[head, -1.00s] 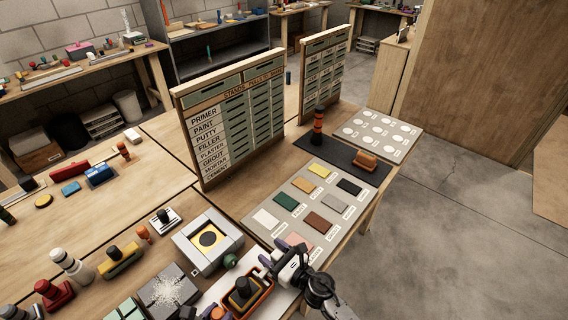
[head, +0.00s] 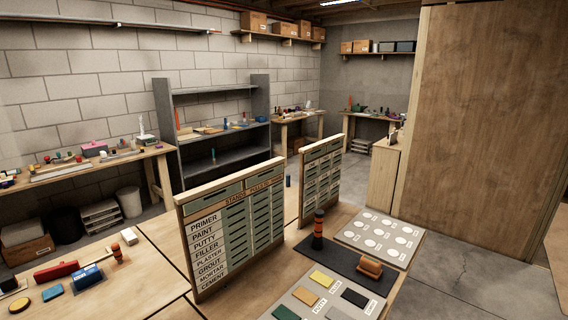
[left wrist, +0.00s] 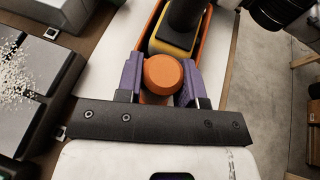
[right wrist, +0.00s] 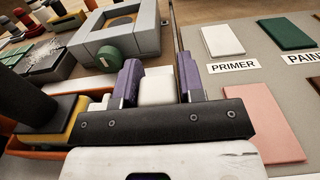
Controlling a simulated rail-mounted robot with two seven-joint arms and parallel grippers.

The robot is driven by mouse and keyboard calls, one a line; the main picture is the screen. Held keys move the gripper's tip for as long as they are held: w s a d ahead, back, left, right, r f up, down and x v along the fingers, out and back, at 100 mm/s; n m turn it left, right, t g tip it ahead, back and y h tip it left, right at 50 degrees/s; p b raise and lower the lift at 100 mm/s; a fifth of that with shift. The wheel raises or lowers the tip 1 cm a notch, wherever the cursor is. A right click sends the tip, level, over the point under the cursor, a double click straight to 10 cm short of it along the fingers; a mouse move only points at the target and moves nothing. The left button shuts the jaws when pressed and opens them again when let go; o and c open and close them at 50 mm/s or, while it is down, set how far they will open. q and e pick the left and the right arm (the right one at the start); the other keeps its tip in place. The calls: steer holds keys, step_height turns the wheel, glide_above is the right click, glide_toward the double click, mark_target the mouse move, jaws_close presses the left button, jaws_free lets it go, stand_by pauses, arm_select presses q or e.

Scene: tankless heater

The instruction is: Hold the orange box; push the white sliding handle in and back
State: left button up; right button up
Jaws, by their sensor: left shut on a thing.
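The orange box (left wrist: 144,40) shows in the left wrist view, with a yellow block (left wrist: 172,48) topped by a black knob inside. My left gripper (left wrist: 163,78) has its purple fingers closed on the round orange knob (left wrist: 163,73) at the box's near end. In the right wrist view the box's orange rim (right wrist: 38,152) shows at lower left. The white handle (right wrist: 157,87) lies between the purple fingers of my right gripper (right wrist: 160,80), which are spread apart; contact is unclear. The head view shows neither box, handle nor grippers.
A grey square frame (right wrist: 150,38) with a green knob (right wrist: 110,57) stands just beyond the right gripper. A sample board with a white tile (right wrist: 222,40) and a pink tile (right wrist: 262,122) lies to its right. A grey block (left wrist: 75,12) is left of the box.

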steer(key=o, duration=0.5)
steer(key=shift+s+d, duration=0.1)
steer(key=v, duration=1.1)
steer(key=shift+s+d, duration=0.1)
steer(key=shift+d, duration=0.05)
steer(key=shift+s+d, duration=0.1)
steer(key=shift+c, duration=0.6)
steer(key=shift+r, duration=0.7)
steer(key=shift+w+a, duration=0.2)
steer(key=x, duration=1.1)
steer(key=shift+w+a, duration=0.1)
steer(key=shift+a, duration=0.1)
